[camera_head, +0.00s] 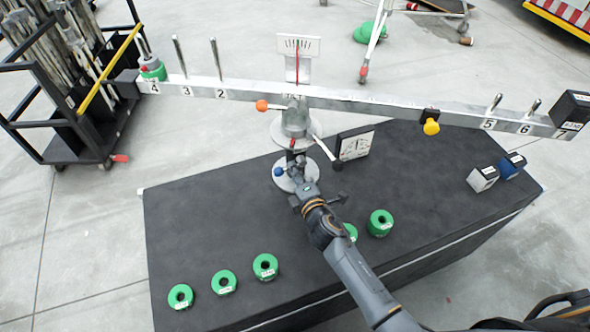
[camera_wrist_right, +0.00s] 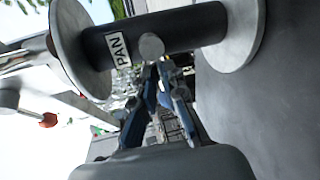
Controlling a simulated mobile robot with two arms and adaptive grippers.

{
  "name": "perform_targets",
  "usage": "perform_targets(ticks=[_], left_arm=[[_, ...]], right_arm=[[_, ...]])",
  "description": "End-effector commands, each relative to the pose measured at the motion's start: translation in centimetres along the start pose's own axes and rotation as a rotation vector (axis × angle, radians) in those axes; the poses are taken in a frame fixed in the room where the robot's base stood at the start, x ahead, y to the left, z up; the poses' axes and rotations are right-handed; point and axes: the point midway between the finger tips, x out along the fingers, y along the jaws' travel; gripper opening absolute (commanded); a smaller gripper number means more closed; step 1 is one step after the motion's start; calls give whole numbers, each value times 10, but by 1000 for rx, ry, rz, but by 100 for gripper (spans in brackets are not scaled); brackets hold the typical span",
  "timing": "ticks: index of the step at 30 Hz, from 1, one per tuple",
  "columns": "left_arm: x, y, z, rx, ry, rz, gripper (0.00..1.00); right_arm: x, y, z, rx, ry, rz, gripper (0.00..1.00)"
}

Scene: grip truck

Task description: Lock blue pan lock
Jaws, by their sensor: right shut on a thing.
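The blue pan lock (camera_head: 279,171) shows as a small blue knob low on the scale's column, just above the round grey base. My right gripper (camera_head: 299,166) is at the column, close to the right of the blue knob. In the right wrist view, the dark cylinder labelled PAN (camera_wrist_right: 118,48) has a round grey stub (camera_wrist_right: 151,46) on its side. My right gripper's fingertips (camera_wrist_right: 160,72) are close together at that stub, shut on part of the lock. The exact contact is hidden. My left gripper is not in view.
A long balance beam (camera_head: 350,103) crosses above the dark table (camera_head: 200,220). An orange knob (camera_head: 262,105) and a yellow knob (camera_head: 431,127) stick out nearby. Green ring weights (camera_head: 265,266) stand along the front. Two small blocks (camera_head: 483,179) sit at the right.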

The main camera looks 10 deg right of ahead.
Motion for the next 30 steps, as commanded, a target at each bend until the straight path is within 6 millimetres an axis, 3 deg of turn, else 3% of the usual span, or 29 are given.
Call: perform_targets(ticks=[10, 25, 27, 29, 30], left_arm=[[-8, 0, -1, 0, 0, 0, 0], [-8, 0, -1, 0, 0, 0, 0], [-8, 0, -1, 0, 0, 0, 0], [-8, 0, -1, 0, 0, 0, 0], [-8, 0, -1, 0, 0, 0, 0]], right_arm=[[-1, 3, 1, 121, 24, -2, 0], [-1, 3, 1, 140, 28, -2, 0], [-1, 3, 1, 140, 28, -2, 21], [-1, 3, 1, 140, 28, -1, 33], [-1, 3, 1, 139, 28, -1, 34]])
